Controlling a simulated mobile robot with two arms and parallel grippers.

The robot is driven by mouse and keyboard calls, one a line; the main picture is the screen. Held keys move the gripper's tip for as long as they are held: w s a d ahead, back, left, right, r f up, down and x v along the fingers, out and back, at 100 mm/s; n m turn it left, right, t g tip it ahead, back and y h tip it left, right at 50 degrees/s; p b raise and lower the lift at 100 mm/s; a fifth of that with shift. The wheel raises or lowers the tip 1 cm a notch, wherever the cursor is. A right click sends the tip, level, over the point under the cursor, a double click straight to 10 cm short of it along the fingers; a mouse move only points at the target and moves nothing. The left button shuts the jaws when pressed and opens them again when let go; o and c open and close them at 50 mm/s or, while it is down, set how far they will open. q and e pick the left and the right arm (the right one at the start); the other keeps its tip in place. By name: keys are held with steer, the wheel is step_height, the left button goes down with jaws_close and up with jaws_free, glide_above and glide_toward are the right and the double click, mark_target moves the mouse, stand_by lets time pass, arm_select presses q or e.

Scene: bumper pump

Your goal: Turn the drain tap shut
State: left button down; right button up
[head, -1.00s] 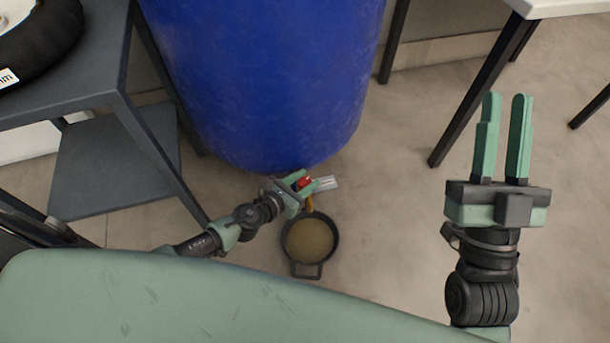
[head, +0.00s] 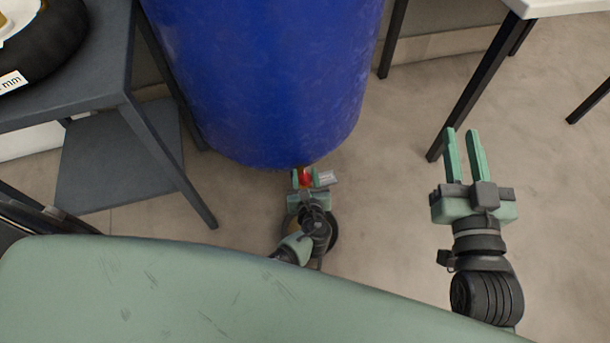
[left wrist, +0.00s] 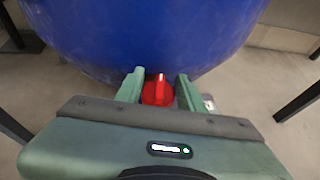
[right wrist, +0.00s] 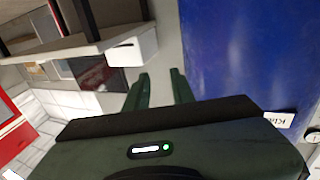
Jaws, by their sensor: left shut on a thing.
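The red drain tap (head: 305,180) sits low at the front foot of the big blue barrel (head: 275,80). In the left wrist view the red handle (left wrist: 157,93) stands between the two green fingers. My left gripper (head: 303,175) is shut on this handle, with its arm reaching in from the near side. The spout is hidden behind the gripper. A dark pot (head: 335,234) stands on the floor under my left wrist, mostly covered by it. My right gripper (head: 461,132) is open and empty, raised at the right, away from the tap.
A dark grey table (head: 160,150) with a lower shelf stands to the left of the barrel. A small pale tag or plate (head: 326,178) is just right of the tap. A white-topped table (head: 560,8) stands back right.

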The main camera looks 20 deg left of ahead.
arm_select(q)
steer(key=shift+w+r+n+g+y, duration=0.1)
steer(key=shift+n+g+y, duration=0.4)
steer(key=shift+n+y, duration=0.65)
arm_select(e)
steer(key=shift+s+a+r+t, duration=0.15)
steer(key=shift+r+t, duration=0.75)
steer(key=shift+r, duration=0.65)
arm_select(q)
steer(key=shift+a, duration=0.1)
steer(key=c, duration=1.1)
jaws_free()
steer(key=shift+s, duration=0.2)
steer(key=shift+p+v, duration=1.1)
steer(key=shift+v, duration=2.7)
arm_select(e)
step_height(320, 180, down, 12)
steer(key=s+d+g+h, duration=0.1)
steer(key=s+d+g, duration=0.1)
steer(key=g, duration=0.5)
steer(key=shift+h, duration=0.4)
